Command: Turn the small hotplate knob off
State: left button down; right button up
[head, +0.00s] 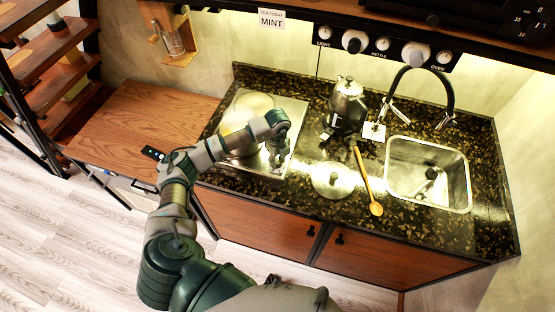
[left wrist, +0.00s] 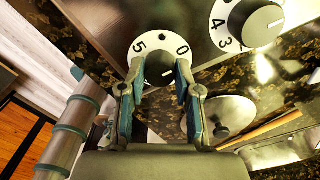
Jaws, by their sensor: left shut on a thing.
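In the left wrist view a round knob (left wrist: 158,72) sits on a white dial with 5 and 0 showing and a black dot between them. The rest of the dial is hidden by my fingers. My left gripper (left wrist: 157,80) is shut on this knob, one finger on each side. A second knob (left wrist: 262,24) on a dial showing 2, 3 and 4 is to the right, untouched. In the head view my left gripper (head: 279,152) is over the right part of the steel hotplate unit (head: 291,111), hiding its knobs. Two pale round plates (head: 255,102) show there. My right gripper is not in view.
A kettle (head: 347,105), a round lid (head: 333,180) and a wooden spoon (head: 368,184) are on the dark counter right of the hotplate. The sink (head: 466,180) and tap (head: 447,86) are farther right. A wooden surface (head: 130,118) is at left.

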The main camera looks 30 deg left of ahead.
aim_at(278, 161)
pick_arm(q)
jog(key=shift+f, duration=0.1)
jog(key=c, duration=0.8)
grip_release()
jog(key=shift+w, duration=0.1)
notch_tip(278, 161, up, 12)
jog(key=shift+a+f, duration=0.1)
